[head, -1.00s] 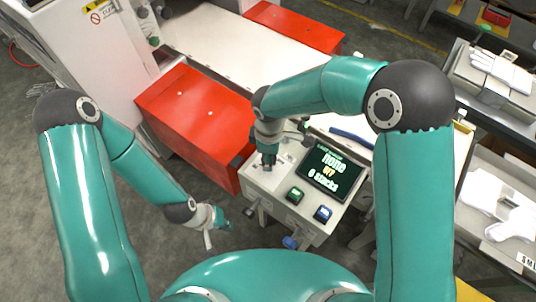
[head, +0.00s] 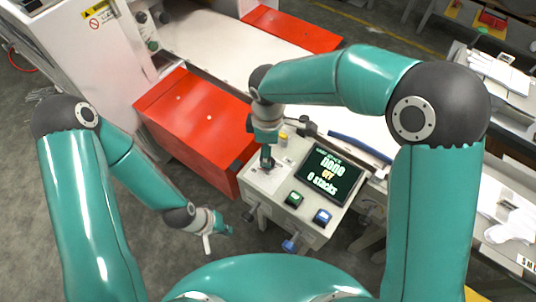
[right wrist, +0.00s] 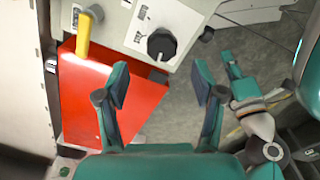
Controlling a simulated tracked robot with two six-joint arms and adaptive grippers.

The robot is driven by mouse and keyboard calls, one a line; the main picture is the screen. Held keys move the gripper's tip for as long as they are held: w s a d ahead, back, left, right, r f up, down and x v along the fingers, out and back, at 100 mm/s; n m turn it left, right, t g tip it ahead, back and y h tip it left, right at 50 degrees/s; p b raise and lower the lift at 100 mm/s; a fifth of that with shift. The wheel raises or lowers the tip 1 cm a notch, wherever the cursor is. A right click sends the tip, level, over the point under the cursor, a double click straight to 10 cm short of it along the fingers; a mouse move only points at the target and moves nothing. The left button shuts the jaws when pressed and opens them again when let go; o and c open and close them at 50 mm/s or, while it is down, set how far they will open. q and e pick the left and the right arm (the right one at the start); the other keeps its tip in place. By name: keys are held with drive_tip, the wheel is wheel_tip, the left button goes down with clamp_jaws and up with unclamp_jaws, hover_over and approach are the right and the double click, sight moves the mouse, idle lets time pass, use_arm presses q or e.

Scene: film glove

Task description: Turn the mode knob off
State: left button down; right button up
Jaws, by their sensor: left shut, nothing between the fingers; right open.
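The mode knob is a black round knob (right wrist: 162,44) on the pale control panel (right wrist: 128,25) in the right wrist view. My right gripper (right wrist: 160,87) is open and empty, its two fingers apart, with the knob beyond the fingertips and roughly in line with the gap. In the head view the right gripper (head: 267,163) is over the panel's left part and hides most of what is under it. The screen (head: 330,174) reads "none", "off" and "0 stacks". My left gripper (head: 226,230) is shut and empty, left of the panel's front; it also shows in the right wrist view (right wrist: 230,66).
A green button (head: 294,199) and a blue button (head: 322,216) sit below the screen. A yellow handle (right wrist: 84,34) stands beside the knob. A red box (head: 195,125) adjoins the panel at left.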

wheel_tip(320, 180, up, 6)
drive_tip(key=shift+f, duration=0.1)
idle(0.6)
